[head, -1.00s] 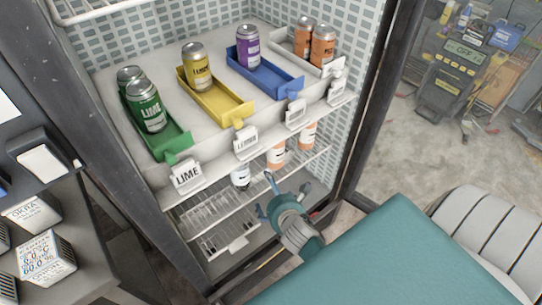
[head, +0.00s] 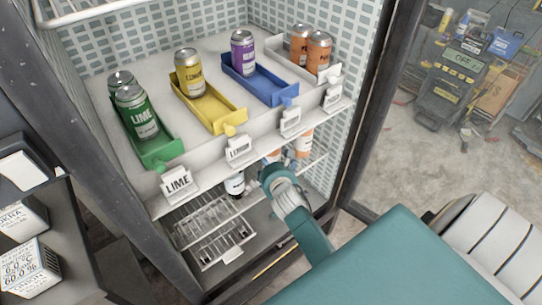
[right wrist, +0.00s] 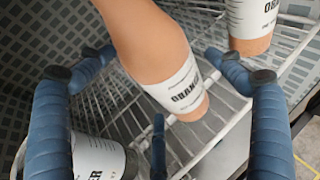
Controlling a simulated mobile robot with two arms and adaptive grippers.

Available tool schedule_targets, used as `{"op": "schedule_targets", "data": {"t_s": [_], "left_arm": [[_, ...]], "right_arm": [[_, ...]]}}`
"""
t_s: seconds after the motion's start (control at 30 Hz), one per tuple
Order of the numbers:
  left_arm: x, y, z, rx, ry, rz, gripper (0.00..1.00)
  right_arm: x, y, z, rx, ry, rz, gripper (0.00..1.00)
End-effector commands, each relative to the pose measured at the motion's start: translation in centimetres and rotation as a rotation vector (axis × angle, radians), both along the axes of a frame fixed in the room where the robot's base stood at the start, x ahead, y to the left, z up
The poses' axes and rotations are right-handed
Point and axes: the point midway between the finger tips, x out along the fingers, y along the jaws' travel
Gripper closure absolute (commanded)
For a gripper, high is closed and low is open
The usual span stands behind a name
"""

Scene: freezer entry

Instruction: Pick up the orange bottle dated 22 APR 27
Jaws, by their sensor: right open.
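Two orange bottles with white labels stand on the lower wire shelf. In the head view one orange bottle (head: 304,143) is at the right, and the other (head: 272,157) is mostly hidden behind my right gripper (head: 272,172). In the right wrist view my right gripper (right wrist: 160,78) is open. One orange bottle (right wrist: 150,40) appears tilted between its blue fingers, and I cannot tell whether they touch it. The other orange bottle (right wrist: 250,22) is at the upper right. Their labels start with "ORAN"; no date is readable. My left gripper is not in view.
A dark bottle with a white label (head: 235,184) stands left of my gripper; a white-labelled bottle (right wrist: 98,158) is at lower left in the wrist view. The upper shelf (head: 215,148) overhangs, with cans in coloured trays. The freezer's dark frame (head: 365,100) is at right.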

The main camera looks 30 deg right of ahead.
Motion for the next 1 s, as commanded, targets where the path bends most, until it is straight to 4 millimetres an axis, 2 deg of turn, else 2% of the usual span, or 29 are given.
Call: {"op": "schedule_targets", "data": {"t_s": [0.1, 0.37, 0.7, 1.0], "left_arm": [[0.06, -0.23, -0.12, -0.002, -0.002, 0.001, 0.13], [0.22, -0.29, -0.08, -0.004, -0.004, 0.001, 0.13], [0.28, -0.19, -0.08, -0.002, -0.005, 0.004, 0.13], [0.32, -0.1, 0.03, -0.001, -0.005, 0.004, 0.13]], "right_arm": [[0.96, -0.36, -0.47, 0.001, 0.0, 0.0, 0.09], [1.09, -0.42, -0.57, -0.001, 0.001, 0.0, 0.11], [1.06, -0.43, -0.58, -0.001, 0.001, 0.0, 0.78], [1.17, -0.48, -0.26, -0.003, -0.003, 0.002, 0.79]]}}
